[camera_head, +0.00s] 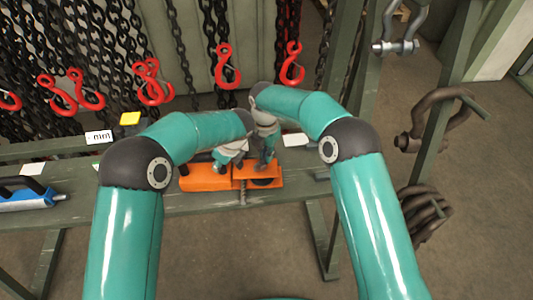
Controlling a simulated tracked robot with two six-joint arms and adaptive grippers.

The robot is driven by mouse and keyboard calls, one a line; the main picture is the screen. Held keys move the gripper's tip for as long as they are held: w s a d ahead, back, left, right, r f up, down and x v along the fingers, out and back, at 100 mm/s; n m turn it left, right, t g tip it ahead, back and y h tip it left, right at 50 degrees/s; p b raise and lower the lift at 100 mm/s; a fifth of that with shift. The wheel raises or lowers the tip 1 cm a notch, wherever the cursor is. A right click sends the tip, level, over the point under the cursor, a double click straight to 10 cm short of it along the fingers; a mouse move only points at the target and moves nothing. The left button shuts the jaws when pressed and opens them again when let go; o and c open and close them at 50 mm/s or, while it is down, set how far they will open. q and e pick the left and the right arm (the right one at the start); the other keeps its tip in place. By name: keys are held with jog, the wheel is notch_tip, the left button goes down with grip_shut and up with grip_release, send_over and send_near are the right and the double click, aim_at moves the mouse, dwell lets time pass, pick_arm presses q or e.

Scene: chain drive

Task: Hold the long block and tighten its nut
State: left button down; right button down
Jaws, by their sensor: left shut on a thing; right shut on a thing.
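The orange long block (200,179) lies across the green bench. A threaded rod (243,191) stands out at its front edge, and a dark round part (264,182) shows at its right end. My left gripper (222,166) points down at the block's left-middle part and is shut on it. My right gripper (265,163) is just to the right, over the right part of the block. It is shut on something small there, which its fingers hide. I cannot make out the nut itself.
Chains with several red hooks (228,68) hang behind the bench. A blue tool with a black handle (30,197) lies at the left. A yellow item (130,118) and white labels (98,136) are at the back. Shackles (395,46) hang on the rack at the right.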

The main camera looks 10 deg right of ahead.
jog(key=m, duration=0.5)
jog(key=shift+s+d+r, duration=0.1)
jog(key=shift+s+d, duration=0.2)
jog(key=shift+s, duration=0.1)
jog(key=m, duration=0.2)
jog(key=s+m, duration=0.1)
jog(key=m, duration=0.2)
jog(key=shift+m, duration=0.3)
jog(key=c, duration=1.2)
grip_release()
jog(key=shift+s, duration=0.1)
jog(key=shift+c, duration=0.2)
jog(key=shift+r, duration=0.15)
pick_arm(q)
jog(key=shift+r, duration=0.1)
pick_arm(e)
notch_tip(320, 180, up, 12)
jog(key=shift+w+f, duration=0.2)
jog(key=shift+w, duration=0.1)
jog(key=shift+a, duration=0.1)
